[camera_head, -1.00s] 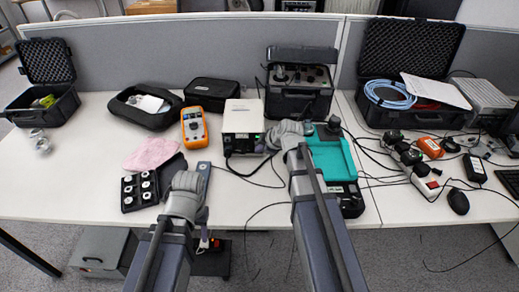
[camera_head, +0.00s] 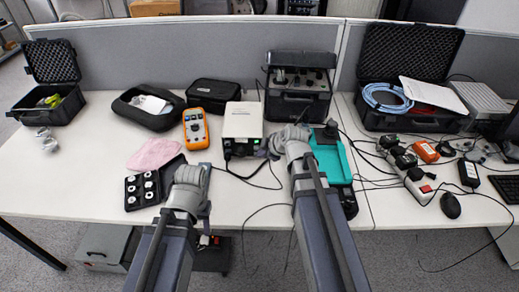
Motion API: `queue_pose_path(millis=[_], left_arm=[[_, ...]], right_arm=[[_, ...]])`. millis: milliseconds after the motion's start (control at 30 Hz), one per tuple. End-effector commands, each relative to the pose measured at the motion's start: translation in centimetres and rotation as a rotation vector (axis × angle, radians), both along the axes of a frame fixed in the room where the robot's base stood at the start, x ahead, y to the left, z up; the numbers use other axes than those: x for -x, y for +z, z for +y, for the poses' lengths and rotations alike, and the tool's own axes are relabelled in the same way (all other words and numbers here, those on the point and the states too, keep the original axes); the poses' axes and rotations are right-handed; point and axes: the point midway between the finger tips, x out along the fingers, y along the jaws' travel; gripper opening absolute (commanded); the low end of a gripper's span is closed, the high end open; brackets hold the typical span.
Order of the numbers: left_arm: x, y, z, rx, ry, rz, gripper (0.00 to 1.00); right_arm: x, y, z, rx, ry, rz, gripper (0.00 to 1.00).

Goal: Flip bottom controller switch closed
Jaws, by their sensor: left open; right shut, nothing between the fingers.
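The controller (camera_head: 242,122) is a cream-white box standing upright near the middle of the table. Small green patches show on its dark lower front, too small to read, and I cannot make out the position of its bottom switch. My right gripper (camera_head: 271,148) is shut and empty, just in front of the controller's lower right side. Its fingertips are mostly hidden by my wrist, so I cannot tell whether they touch the box. My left gripper (camera_head: 192,171) is open and empty, low over the front of the table beside the weights case, with its fingers largely hidden.
An orange multimeter (camera_head: 196,128) stands left of the controller. A black instrument case (camera_head: 299,104) is behind right, and a teal-topped device (camera_head: 331,161) is beside my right arm. A case of round weights (camera_head: 141,188) lies front left. Cables cross the table.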

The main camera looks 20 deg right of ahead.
Motion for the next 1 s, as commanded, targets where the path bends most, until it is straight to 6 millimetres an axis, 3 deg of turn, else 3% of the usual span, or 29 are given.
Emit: queue_pose_path(millis=[33,300,900,1000], left_arm=[[0.0,1.7,0.0,0.000,0.000,0.000,0.50],[0.0,4.8,0.0,0.000,0.000,0.000,0.50],[0.0,5.0,0.0,0.000,0.000,0.000,0.50],[0.0,5.2,0.0,0.000,0.000,0.000,0.50]], right_arm=[[0.5,1.7,-0.3,0.000,-0.002,0.000,0.00],[2.0,4.8,-1.5,0.000,-0.001,-0.001,0.00],[2.2,5.0,-1.7,0.001,0.001,0.001,0.00],[2.6,4.9,-1.0,-0.010,-0.006,0.026,0.00]])
